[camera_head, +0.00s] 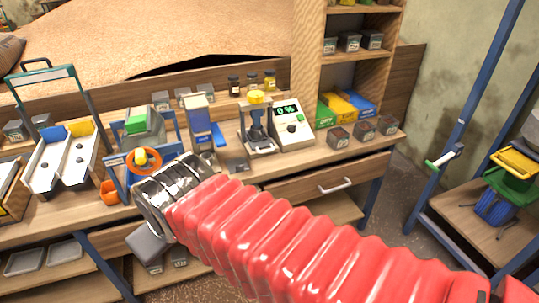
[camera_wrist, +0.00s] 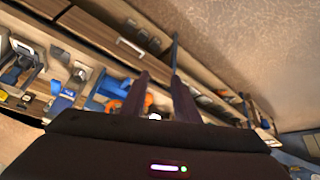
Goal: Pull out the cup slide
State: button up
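A blue-framed device (camera_head: 117,178) stands on the bench at the left centre, with a green-topped grey hopper (camera_head: 140,122) behind it. It carries an orange ring (camera_head: 148,161) with a yellow piece inside, and an orange cup-like part (camera_head: 109,190) low on its left. I cannot tell which part is the cup slide. In the wrist view, blue parts (camera_wrist: 108,90) and orange parts (camera_wrist: 118,104) show left of and behind my fingers. My gripper (camera_wrist: 160,76) is open, its two dark fingers apart with nothing visibly held. In the head view my arm's end hides its fingers and part of the device.
A white two-channel tray (camera_head: 62,160) stands left of the device. A drawer with a handle (camera_head: 335,186) is below. A grain heap lies behind.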

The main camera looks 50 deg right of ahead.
jog(key=w+d+f+n+t+h, duration=0.15)
jog(key=w+d, duration=0.35)
jog(key=d, duration=0.5)
jog(key=w+d+f+n+t+h, duration=0.1)
jog(key=w+d+f+n+h, duration=0.15)
jog(key=w+d, duration=0.5)
jog(key=w+d+f+n+t+h, duration=0.15)
jog(key=w+d, duration=0.25)
jog(key=d, duration=0.8)
jog(key=s+d+f+n+t+h, duration=0.1)
jog(key=s+d+f+n, duration=0.2)
jog(key=d+f, duration=0.4)
jog(key=s+d+f+n+t+h, duration=0.1)
jog(key=s+d+f, duration=0.5)
jog(key=d, duration=0.6)
notch_tip(320, 180, down, 2)
jog(key=shift+d+n+t, duration=0.3)
jog(key=shift+n+t, duration=0.3)
jog(key=shift+n, duration=0.55)
jog(key=x, duration=1.3)
jog(key=shift+w+d, duration=0.2)
jog(key=shift+w, duration=0.15)
grip_shut()
